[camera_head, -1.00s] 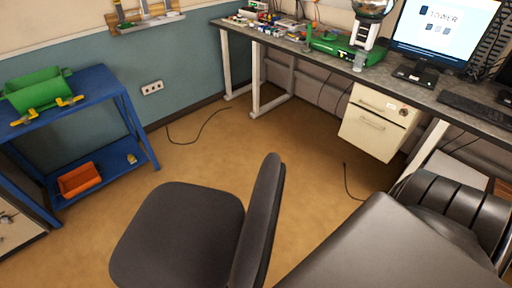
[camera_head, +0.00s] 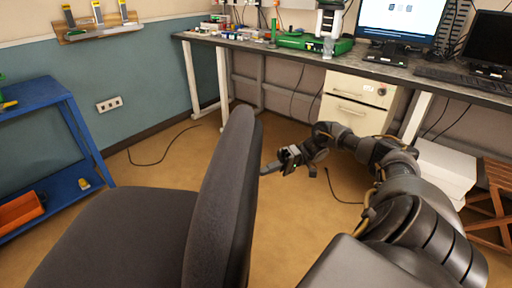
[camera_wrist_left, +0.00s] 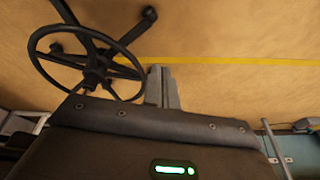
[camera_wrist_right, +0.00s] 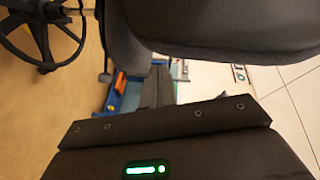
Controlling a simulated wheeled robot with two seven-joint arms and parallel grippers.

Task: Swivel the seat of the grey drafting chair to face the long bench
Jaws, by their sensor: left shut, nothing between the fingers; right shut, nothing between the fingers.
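The grey drafting chair has a dark grey seat (camera_head: 110,240) at lower left and an upright backrest (camera_head: 225,200) on the seat's right side, so the seat faces left toward the blue cart. The long bench (camera_head: 390,72) runs along the back wall to the right. My right gripper (camera_head: 265,170) is shut and empty by the backrest's right edge; contact cannot be told. In the right wrist view its fingers (camera_wrist_right: 157,85) are below dark chair padding (camera_wrist_right: 230,25). My left gripper (camera_wrist_left: 161,85) is shut and empty beside the chair's black foot ring (camera_wrist_left: 90,65).
A blue cart (camera_head: 85,135) with an orange bin (camera_head: 18,212) stands at left. A white drawer unit (camera_head: 352,105) hangs under the bench. A wooden stool (camera_head: 490,200) and a white box (camera_head: 445,170) are at right. Open floor with loose cables lies between chair and bench.

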